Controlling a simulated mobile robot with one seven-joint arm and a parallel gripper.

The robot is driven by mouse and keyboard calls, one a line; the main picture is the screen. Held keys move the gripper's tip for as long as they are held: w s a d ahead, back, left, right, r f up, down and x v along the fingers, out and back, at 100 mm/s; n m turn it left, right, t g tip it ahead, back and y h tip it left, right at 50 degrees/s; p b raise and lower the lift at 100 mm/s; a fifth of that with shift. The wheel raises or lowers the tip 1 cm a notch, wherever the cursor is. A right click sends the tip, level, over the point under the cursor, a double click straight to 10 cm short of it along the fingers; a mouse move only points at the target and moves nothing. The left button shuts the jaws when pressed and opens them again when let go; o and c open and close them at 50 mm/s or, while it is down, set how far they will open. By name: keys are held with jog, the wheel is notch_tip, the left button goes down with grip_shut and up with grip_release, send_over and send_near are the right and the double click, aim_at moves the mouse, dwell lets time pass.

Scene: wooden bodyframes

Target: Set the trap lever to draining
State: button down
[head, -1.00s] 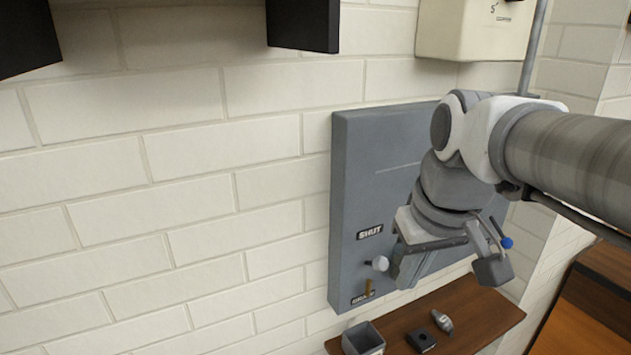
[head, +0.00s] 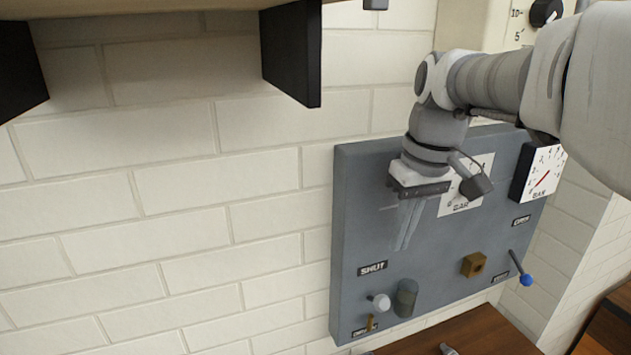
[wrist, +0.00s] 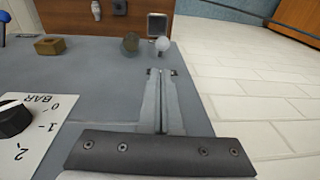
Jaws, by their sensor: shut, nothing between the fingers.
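A grey wall panel (head: 350,220) carries the white-knobbed lever (head: 381,302) at its lower left. A SHUT label (head: 372,267) is above the knob, and a partly covered label (head: 364,330) that seems to read DRAIN is below it. A brass stub (head: 370,323) sits just under the knob. The white knob also shows in the wrist view (wrist: 162,44), beyond my fingertips. My gripper (head: 402,246) is shut and empty, fingers pointing down in front of the panel, above and apart from the knob. My closed fingertips (wrist: 162,72) touch no lever in the wrist view.
A grey-green cylinder (head: 405,298) stands right of the white knob. A brass block (head: 473,264) and a blue-knobbed lever (head: 525,279) are farther right. Gauges (head: 543,173) are higher on the panel. A wooden shelf (head: 480,330) is below. Dark brackets (head: 292,55) hang at upper left.

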aim_at(386, 296)
jog(key=f, duration=0.6)
jog(key=w+a+f, duration=0.1)
jog(key=f, duration=0.3)
jog(key=shift+s+b, duration=0.1)
jog(key=shift+b, duration=0.35)
jog(key=shift+s+f+b, duration=0.1)
jog(key=shift+f+b, duration=0.05)
jog(key=shift+b, duration=0.15)
jog(key=shift+s+t, duration=0.15)
jog(key=shift+t, duration=0.15)
